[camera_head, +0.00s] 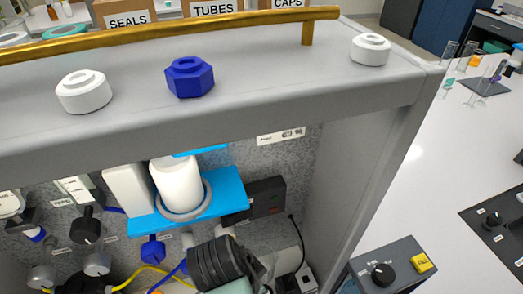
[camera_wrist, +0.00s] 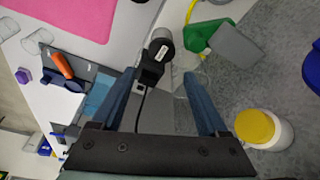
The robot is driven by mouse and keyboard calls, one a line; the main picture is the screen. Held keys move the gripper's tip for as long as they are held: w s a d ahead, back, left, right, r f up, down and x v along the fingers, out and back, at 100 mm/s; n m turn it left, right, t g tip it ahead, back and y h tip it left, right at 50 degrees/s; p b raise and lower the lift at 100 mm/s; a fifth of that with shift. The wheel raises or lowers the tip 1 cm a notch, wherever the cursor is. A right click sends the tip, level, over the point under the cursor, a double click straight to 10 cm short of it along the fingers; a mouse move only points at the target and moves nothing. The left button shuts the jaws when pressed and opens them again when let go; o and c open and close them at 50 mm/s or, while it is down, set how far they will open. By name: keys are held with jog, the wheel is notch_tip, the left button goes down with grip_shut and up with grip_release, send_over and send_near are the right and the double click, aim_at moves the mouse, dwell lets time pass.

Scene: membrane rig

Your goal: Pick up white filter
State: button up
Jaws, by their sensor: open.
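A white cylinder (camera_head: 178,184), which looks like the white filter, stands upright in a grey ring on a blue bracket (camera_head: 228,192) inside the rig. Its lower end is hidden by the ring and bracket. My gripper (camera_wrist: 159,74) is open in the wrist view, with its two blue fingers wide apart and nothing held. A black cylindrical part and a cable show beyond the fingers. A white pot with a yellow top (camera_wrist: 264,130) is right of the fingers, apart from them; I cannot tell whether it is the filter.
The rig's grey top ledge (camera_head: 240,122) overhangs the cylinder and carries white caps (camera_head: 84,92), a blue hex nut (camera_head: 190,77) and a gold rail (camera_head: 180,20). A control box (camera_head: 385,268) stands at the right.

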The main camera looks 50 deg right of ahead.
jog(key=shift+b+x, duration=0.4)
jog(key=shift+x, duration=0.75)
jog(key=shift+p+x, duration=0.55)
jog(key=shift+x, duration=0.2)
jog(key=shift+a+p+x, duration=0.15)
jog(key=shift+p+x, duration=0.3)
jog(key=shift+x, duration=0.95)
jog(key=shift+a+p+x, duration=0.15)
jog(key=shift+p+x, duration=0.3)
jog(key=shift+x, duration=0.95)
jog(key=shift+w+f, duration=0.1)
jog(key=shift+c, duration=0.4)
jog(key=c, duration=1.1)
jog(key=shift+b, duration=0.35)
